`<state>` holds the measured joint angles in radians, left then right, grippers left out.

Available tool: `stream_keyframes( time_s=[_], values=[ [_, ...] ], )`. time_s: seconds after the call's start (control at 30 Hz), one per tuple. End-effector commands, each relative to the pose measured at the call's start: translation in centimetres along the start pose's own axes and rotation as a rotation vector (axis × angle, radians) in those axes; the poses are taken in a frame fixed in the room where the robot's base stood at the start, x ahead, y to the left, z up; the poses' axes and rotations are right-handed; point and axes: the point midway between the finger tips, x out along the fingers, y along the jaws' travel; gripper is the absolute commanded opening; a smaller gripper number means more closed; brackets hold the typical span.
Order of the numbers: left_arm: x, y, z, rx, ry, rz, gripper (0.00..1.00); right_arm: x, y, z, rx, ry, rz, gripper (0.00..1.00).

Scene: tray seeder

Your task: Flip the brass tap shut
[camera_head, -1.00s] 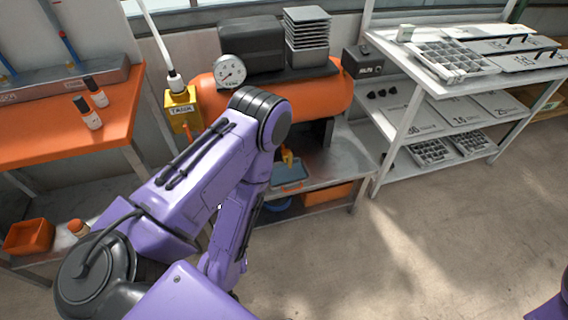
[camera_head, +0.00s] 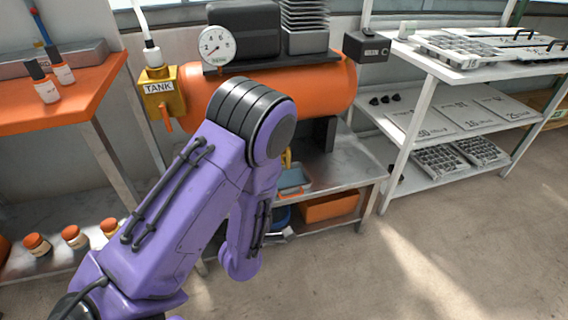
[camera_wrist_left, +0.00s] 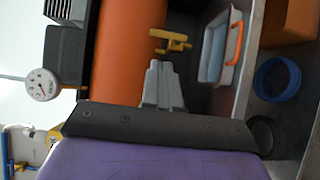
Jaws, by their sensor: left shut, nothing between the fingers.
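The brass tap (camera_wrist_left: 170,41) hangs below the orange tank in the left wrist view, with a T-shaped handle. In the head view only a small yellow part of the tap (camera_head: 287,158) shows past my purple arm. My left gripper (camera_wrist_left: 160,66) is shut and empty, its grey fingertips pointing toward the tap, just short of it in the picture; no contact shows. In the head view this gripper is mostly hidden behind my own arm. My right gripper is not in view.
The orange tank (camera_head: 330,85) carries a gauge (camera_head: 216,46) and a yellow block marked TANK (camera_head: 158,88). A blue-grey tray with an orange handle (camera_wrist_left: 235,43) and a blue round container (camera_wrist_left: 277,79) lie near the tap. A white shelf (camera_head: 408,145) stands right.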

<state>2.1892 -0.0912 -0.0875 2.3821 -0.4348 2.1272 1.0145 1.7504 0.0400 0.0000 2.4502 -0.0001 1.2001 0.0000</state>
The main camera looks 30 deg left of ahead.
Motion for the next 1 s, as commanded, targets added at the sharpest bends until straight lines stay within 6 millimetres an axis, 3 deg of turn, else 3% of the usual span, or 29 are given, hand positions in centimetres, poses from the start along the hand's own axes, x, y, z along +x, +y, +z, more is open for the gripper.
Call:
stream_keyframes(
  time_s=[0.4, 0.6, 0.8, 1.0],
  values=[
    [8.7, -0.1, -0.1, 0.000, 0.003, 0.004, 0.00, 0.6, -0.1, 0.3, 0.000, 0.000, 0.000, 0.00],
    [12.0, -0.1, -0.1, 0.001, 0.002, 0.001, 0.00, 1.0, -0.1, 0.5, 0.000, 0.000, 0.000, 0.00],
    [13.2, -0.1, -0.1, 0.002, 0.002, 0.000, 0.00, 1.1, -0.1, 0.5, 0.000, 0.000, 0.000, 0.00],
    [13.2, 0.0, -0.1, 0.002, 0.002, -0.001, 0.00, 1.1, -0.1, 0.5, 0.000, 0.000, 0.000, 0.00]
  ],
)
